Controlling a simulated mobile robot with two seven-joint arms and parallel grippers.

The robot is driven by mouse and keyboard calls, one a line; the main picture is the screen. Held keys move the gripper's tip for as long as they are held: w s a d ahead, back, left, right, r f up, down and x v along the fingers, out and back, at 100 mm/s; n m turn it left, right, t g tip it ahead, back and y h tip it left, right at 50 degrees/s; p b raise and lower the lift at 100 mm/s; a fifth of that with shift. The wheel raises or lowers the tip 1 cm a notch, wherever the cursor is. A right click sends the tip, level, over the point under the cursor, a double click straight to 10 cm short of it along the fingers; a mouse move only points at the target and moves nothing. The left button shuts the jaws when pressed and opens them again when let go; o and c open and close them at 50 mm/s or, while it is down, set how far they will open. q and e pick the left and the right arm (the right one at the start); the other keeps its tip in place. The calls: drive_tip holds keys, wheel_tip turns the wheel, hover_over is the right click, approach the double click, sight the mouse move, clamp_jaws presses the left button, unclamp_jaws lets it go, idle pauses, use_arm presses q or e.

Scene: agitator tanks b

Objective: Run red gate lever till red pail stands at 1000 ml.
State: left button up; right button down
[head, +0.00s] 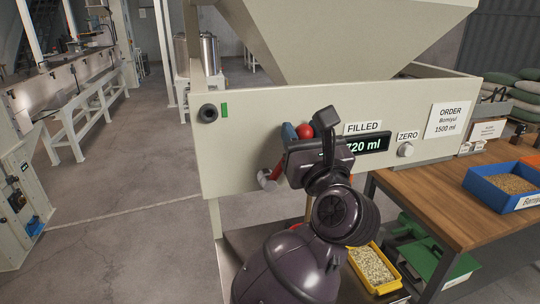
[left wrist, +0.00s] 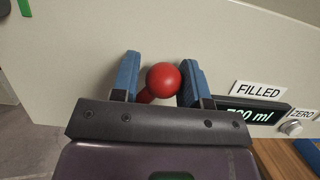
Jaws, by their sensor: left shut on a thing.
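The red gate lever's round red knob (head: 305,131) is on the front of the cream hopper panel. In the left wrist view the knob (left wrist: 163,78) sits between the two blue fingers of my left gripper (left wrist: 162,72), which is shut on it. In the head view my left gripper (head: 296,134) and its wrist hide most of the lever. The FILLED display (head: 368,145) reads about 720 ml, its first digit partly covered by my wrist. I cannot make out the red pail; my arm covers the area below the panel. My right gripper is not in view.
The ZERO knob (head: 405,150) and an order card (head: 449,120) reading 1500 ml are on the panel's right. A wooden table (head: 425,200) at right holds a blue tray of grain (head: 480,190). A yellow grain tray (head: 379,289) is below. The floor at left is open.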

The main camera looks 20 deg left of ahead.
sight(262, 117)
use_arm(q)
drive_tip(key=shift+s+a+r+p, duration=0.25)
drive_tip(key=shift+s+a+p, duration=0.3)
drive_tip(key=shift+a, duration=0.3)
drive_tip(key=shift+c, duration=0.4)
drive_tip(key=shift+s+a+r+p, duration=0.3)
drive_tip(key=shift+s+a, duration=0.3)
drive_tip(key=shift+a, duration=0.25)
drive_tip(key=shift+s+a+r+p, duration=0.2)
drive_tip(key=shift+s+a+p, duration=0.1)
drive_tip(key=shift+s+a, duration=0.4)
drive_tip(key=shift+w+a+r, duration=0.1)
drive_tip(key=shift+w+a, duration=0.05)
drive_tip(key=shift+a, duration=0.05)
drive_tip(key=shift+c, duration=0.2)
